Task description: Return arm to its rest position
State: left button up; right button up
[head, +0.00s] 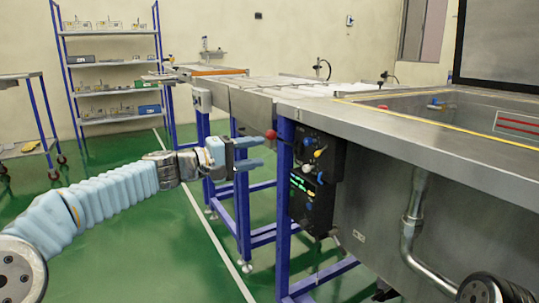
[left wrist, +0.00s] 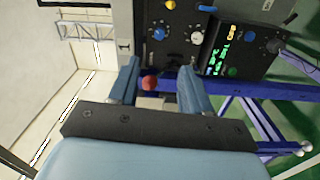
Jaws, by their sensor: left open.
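My left arm (head: 115,190) reaches in from the left in the head view, with a light blue ribbed cover. My left gripper (head: 262,153) is open and empty, its two blue fingers pointing right toward a black control panel (head: 318,160) on the steel sink unit. In the left wrist view the open fingers (left wrist: 160,82) show with a red ball knob (left wrist: 149,83) visible between them. The knob also shows in the head view (head: 271,134), by the upper fingertip. I cannot tell whether a finger touches it. My right gripper is not in view.
The steel sink unit (head: 450,145) and a conveyor table (head: 255,105) on blue legs stand at the right and middle. A blue-post shelf (head: 105,62) stands against the back wall. A cart (head: 25,150) is at the far left. The green floor (head: 150,260) is open at the lower left.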

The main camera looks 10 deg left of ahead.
pick_arm(q)
jog(key=shift+s+a, duration=0.2)
notch_tip(320, 180, down, 34)
jog(key=s+d+f+n+g+y+p, duration=0.1)
jog(key=s+g+y+p, duration=0.15)
jog(key=g+y, duration=0.35)
jog(key=s+f+m+g+y+p, duration=0.15)
jog(key=s+f+y, duration=0.25)
jog(key=s+f, duration=1.1)
jog(key=s+f+m+g, duration=0.1)
jog(key=s+f+m, duration=0.1)
jog(key=s, duration=0.5)
jog(key=s+f+m+g, duration=0.1)
jog(key=s+f+m, duration=0.1)
jog(key=s+f, duration=0.3)
jog(key=s, duration=0.3)
jog(key=shift+a+f+p, duration=0.25)
jog(key=shift+p, duration=0.1)
